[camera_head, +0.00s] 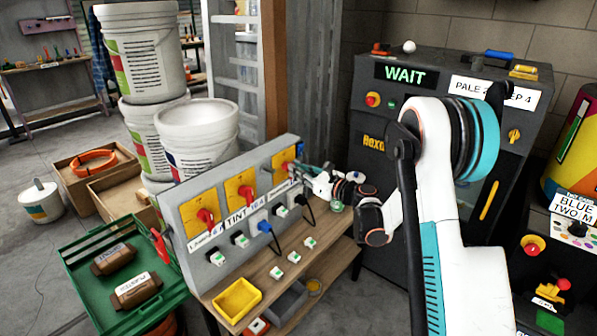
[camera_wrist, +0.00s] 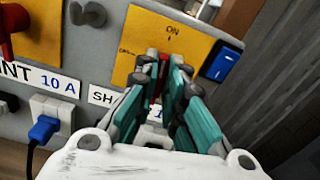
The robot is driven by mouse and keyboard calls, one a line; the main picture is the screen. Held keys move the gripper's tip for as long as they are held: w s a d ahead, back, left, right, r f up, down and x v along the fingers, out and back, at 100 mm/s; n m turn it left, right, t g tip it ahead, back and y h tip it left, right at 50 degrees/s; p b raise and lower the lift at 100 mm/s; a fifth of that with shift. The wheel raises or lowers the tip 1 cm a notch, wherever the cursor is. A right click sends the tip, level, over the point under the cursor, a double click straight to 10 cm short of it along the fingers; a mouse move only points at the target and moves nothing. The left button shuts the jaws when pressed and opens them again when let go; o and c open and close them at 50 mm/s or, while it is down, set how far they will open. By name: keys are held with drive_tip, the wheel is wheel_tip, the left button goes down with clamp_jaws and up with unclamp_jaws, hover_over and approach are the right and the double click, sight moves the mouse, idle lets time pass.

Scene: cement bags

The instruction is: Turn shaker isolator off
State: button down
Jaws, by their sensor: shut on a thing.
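The shaker isolator is the rightmost yellow plate (camera_head: 286,157) on the grey switch panel, with its label partly hidden and starting "SH" in the wrist view. Its plate (camera_wrist: 205,50) is marked ON at the top and OFF at the left. Its red handle (camera_wrist: 163,60) shows as a sliver between the fingers; which way it points is mostly hidden. My gripper (camera_wrist: 160,75) has its teal fingers closed around this handle, and it also reaches the panel's right end in the head view (camera_head: 302,168).
The TINT isolator's red handle (camera_head: 247,194) is left of it, with another red handle (camera_head: 206,216) farther left. A blue rocker switch (camera_wrist: 221,61) sits close right of the fingers. Sockets with plugs and a blue plug (camera_head: 264,226) line the panel below. A dark machine showing WAIT (camera_head: 405,75) stands behind.

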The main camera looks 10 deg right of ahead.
drive_tip(key=shift+s+a+f+n, duration=0.1)
drive_tip(key=shift+f+n, duration=0.05)
drive_tip(key=shift+n, duration=3.95)
drive_tip(key=shift+s+a+f+n, duration=0.1)
drive_tip(key=shift+f+n, duration=0.05)
drive_tip(key=shift+n, duration=3.95)
drive_tip(key=c, duration=1.7)
unclamp_jaws()
drive_tip(key=v, duration=1.2)
